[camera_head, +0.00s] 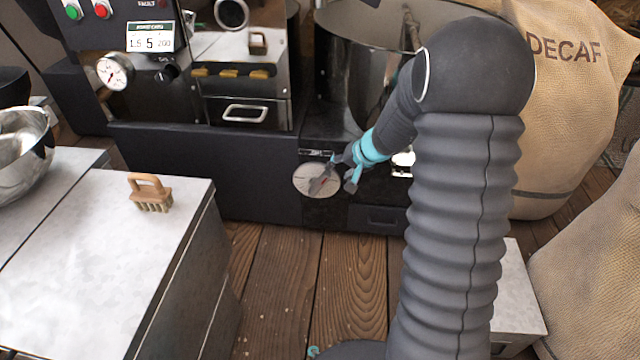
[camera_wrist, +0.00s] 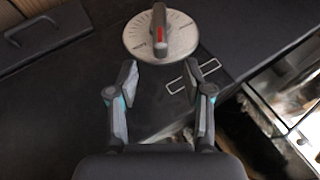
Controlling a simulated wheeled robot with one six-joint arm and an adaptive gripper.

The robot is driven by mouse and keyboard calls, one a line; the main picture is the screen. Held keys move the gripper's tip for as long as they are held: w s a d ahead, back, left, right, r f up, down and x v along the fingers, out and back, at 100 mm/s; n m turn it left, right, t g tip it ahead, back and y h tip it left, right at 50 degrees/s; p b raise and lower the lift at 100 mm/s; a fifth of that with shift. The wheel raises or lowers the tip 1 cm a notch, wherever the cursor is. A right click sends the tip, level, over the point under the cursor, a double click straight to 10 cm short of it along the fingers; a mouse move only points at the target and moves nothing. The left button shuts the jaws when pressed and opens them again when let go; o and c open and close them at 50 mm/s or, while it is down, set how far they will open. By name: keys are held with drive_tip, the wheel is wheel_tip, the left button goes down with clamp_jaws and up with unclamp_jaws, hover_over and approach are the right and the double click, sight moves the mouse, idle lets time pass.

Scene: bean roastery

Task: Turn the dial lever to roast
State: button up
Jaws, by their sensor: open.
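The dial (camera_head: 309,181) is a pale round plate on the dark front of the roasting machine. In the wrist view the dial (camera_wrist: 183,43) has printed marks around its face, too small to read. Its grey lever (camera_wrist: 160,32) has a red stripe and stands across the middle, roughly upright in that picture. My gripper (camera_head: 340,176) is at the dial in the head view, partly covering it. In the wrist view my gripper (camera_wrist: 166,80) is open and empty, with its two fingertips just below the dial and the lever's lower end between and beyond them. I cannot tell whether anything touches.
A metal-topped bench (camera_head: 80,260) with a wooden brush (camera_head: 150,192) stands at the left, beside a steel bowl (camera_head: 22,150). A burlap sack marked DECAF (camera_head: 560,110) is at the right. Plank floor (camera_head: 300,280) lies open before the machine (camera_head: 200,170).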

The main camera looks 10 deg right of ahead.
sight(320, 182)
drive_tip(key=b+x, duration=0.1)
drive_tip(key=x, duration=1.2)
drive_tip(key=shift+w+a+f, duration=0.1)
drive_tip(key=shift+a+f, duration=0.05)
drive_tip(key=shift+f, duration=0.05)
clamp_jaws()
